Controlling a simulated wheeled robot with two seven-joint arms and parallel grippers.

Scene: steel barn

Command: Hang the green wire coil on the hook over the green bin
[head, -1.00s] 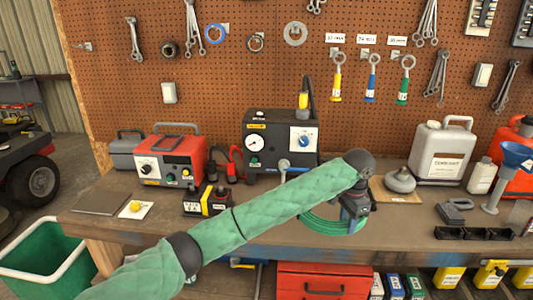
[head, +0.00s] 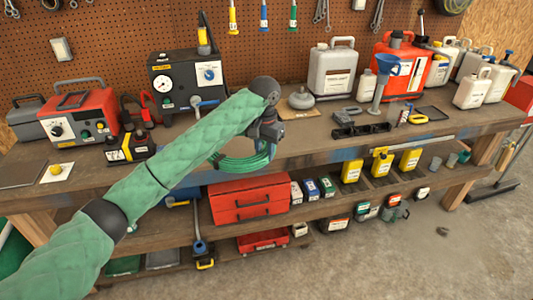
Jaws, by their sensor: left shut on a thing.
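My left gripper (head: 268,131) is shut on the green wire coil (head: 246,164) and holds it in front of the workbench's front edge. The coil hangs below the fingers as a loose ring, partly hidden by my green-sleeved left arm. The green bin (head: 14,252) shows only in part at the left edge, beside the bench and partly behind my arm. The hook over the bin is outside the view now. My right gripper is not in view.
The workbench (head: 310,140) carries a red power unit (head: 78,115), a black gauge box (head: 187,82), a pale jug (head: 331,72) and a red can (head: 398,70). A red toolbox (head: 248,198) sits on the shelf below. The floor at right is mostly clear.

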